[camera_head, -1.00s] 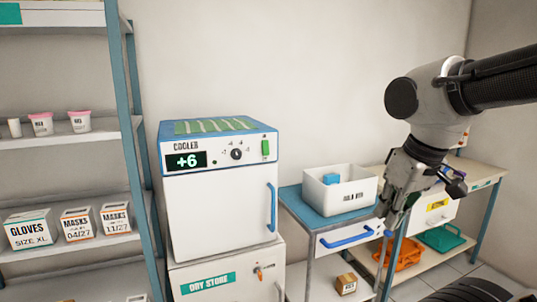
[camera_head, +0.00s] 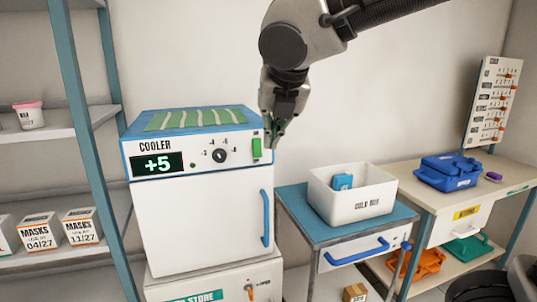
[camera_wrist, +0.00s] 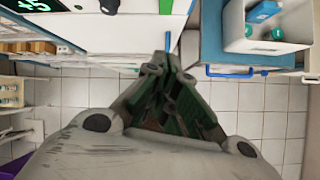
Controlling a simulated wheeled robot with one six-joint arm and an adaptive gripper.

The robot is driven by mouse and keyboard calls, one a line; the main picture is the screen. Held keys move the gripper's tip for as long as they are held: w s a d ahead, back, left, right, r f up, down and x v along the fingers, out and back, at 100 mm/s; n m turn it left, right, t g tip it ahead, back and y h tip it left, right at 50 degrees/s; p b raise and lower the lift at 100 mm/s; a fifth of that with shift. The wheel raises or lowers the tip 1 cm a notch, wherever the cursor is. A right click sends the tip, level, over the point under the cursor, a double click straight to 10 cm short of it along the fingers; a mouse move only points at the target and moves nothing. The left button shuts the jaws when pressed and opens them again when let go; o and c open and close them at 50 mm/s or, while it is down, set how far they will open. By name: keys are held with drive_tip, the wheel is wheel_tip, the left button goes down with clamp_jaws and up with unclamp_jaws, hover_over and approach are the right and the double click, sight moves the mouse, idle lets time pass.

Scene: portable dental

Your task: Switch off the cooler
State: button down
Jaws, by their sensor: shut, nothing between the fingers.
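The cooler (camera_head: 200,215) is a white box with a blue top edge, its door closed. Its display (camera_head: 157,164) is lit and reads +5 in green. A dark round knob (camera_head: 219,156) sits mid-panel. A green rocker switch (camera_head: 257,148) is at the panel's right end; a green piece at the top of the wrist view (camera_wrist: 165,7) looks like the same switch. My gripper (camera_head: 273,142) is shut and empty, fingertips just right of the switch in the head view. Whether they touch it I cannot tell. The fingers (camera_wrist: 162,68) also show in the wrist view.
The cooler's blue door handle (camera_head: 266,217) stands out below my gripper. To the right, a white bin (camera_head: 350,205) sits on a blue-topped cart (camera_head: 310,235). A shelf unit (camera_head: 80,150) stands at the left.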

sight(257, 148)
drive_tip(key=n, duration=0.3)
drive_tip(key=shift+w, duration=0.1)
drive_tip(key=shift+w+a+r+x, duration=0.15)
drive_tip(key=shift+w+r+x, duration=0.15)
drive_tip(key=shift+x, duration=1.85)
drive_tip(key=shift+w+a+r+x, duration=0.15)
drive_tip(key=shift+w+x, duration=0.25)
drive_tip(key=shift+x, duration=1.7)
drive_tip(key=shift+w+a+r+x, duration=0.1)
drive_tip(key=shift+w+r+x, duration=0.25)
drive_tip(key=shift+x, duration=1.8)
